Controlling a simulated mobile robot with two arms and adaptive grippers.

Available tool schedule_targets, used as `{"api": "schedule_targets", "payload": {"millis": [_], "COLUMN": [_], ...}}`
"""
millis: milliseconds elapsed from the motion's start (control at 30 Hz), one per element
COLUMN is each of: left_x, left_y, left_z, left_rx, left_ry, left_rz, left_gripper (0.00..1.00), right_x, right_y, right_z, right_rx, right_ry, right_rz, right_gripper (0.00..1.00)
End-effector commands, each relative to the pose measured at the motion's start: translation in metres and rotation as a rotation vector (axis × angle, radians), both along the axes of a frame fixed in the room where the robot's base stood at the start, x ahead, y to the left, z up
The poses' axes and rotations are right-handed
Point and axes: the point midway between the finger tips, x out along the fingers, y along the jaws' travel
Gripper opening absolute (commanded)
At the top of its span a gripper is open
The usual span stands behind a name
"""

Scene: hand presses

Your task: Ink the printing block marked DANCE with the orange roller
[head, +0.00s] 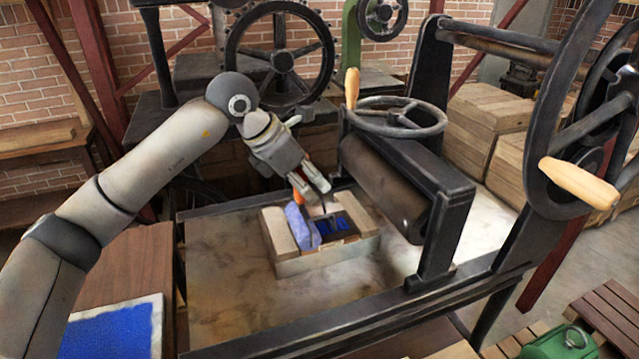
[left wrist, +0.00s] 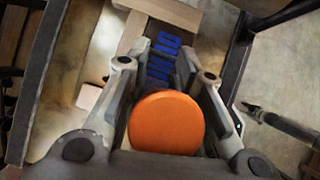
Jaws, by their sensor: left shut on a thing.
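My left gripper (head: 316,200) is shut on the handle of the orange roller (head: 299,198). The handle's round orange end (left wrist: 165,122) fills the middle of the left wrist view, between the fingers. The roller's blue-stained drum (head: 302,226) is low at the left part of the printing block's wooden frame; I cannot tell whether it touches the letters. The printing block (head: 335,225) lies on the press bed with blue on its raised letters. Blue letters also show in the left wrist view (left wrist: 162,68), partly hidden by the gripper; the word is not readable. My right gripper is not in view.
The press bed (head: 225,278) is bare around the frame. The press's dark roller (head: 385,187) and handwheel (head: 396,117) stand close to the right of the block. A slab with blue ink (head: 112,332) lies on the brown table (head: 125,270) at the lower left.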

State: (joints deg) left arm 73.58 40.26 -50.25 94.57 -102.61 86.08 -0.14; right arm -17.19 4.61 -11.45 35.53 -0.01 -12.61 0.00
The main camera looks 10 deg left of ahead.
Motion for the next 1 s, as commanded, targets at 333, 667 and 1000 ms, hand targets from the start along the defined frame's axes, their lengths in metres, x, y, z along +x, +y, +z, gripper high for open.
{"api": "schedule_targets", "payload": {"millis": [333,667,1000], "left_x": [-0.002,-0.002,-0.002], "left_y": [0.002,0.002,0.002], "left_z": [0.001,0.022,0.048], "left_rx": [-0.001,-0.001,-0.002], "left_ry": [-0.002,-0.003,-0.002], "left_rz": [-0.002,-0.002,-0.001], "left_gripper": [0.02,0.02,0.02], "right_x": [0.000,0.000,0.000], "right_y": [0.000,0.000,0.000], "right_z": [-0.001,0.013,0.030], "right_rx": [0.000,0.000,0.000], "right_ry": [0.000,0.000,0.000], "right_rz": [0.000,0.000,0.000], "right_gripper": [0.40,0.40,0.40]}}
